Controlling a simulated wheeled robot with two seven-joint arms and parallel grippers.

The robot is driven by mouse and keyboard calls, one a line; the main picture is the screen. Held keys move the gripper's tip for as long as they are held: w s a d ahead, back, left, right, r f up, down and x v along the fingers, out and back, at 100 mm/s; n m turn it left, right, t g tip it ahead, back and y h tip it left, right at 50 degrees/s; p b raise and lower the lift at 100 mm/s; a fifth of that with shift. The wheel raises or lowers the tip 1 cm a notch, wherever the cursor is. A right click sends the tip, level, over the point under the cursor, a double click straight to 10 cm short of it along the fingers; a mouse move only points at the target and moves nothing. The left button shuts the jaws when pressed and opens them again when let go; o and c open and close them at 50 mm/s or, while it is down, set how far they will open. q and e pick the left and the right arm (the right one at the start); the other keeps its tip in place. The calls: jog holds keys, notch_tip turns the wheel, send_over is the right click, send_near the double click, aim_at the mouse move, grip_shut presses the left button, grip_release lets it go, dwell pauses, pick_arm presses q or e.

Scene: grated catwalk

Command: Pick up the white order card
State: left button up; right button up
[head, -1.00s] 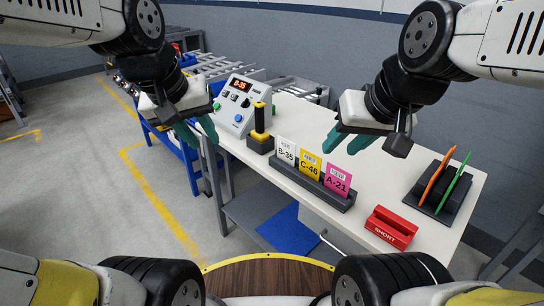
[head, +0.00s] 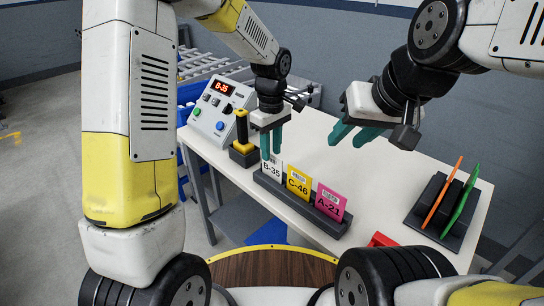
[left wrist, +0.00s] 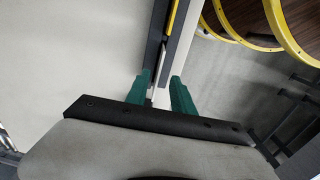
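The white order card (head: 271,168), marked B-35, stands upright in the left slot of a dark card rack (head: 334,229). My left gripper (head: 271,155) is right above it, teal fingers pointing down at its top edge. In the left wrist view the open fingers (left wrist: 161,82) lie on either side of the rack's line, with a thin pale edge, likely the card, between them. Whether they touch it I cannot tell. My right gripper (head: 350,141) hangs open and empty over the table, behind the rack.
Yellow C-46 (head: 299,184) and pink A-21 (head: 330,202) cards stand right of the white one. A red block (head: 381,240) and an orange-and-green holder (head: 436,207) are at right.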

aim_at(272, 165)
pick_arm(q)
notch_tip(272, 165, down, 6)
jog(key=shift+w+d+f, duration=0.1)
jog(key=shift+w+f, duration=0.05)
jog(key=shift+f, duration=0.05)
jog(key=shift+c, duration=0.2)
grip_shut()
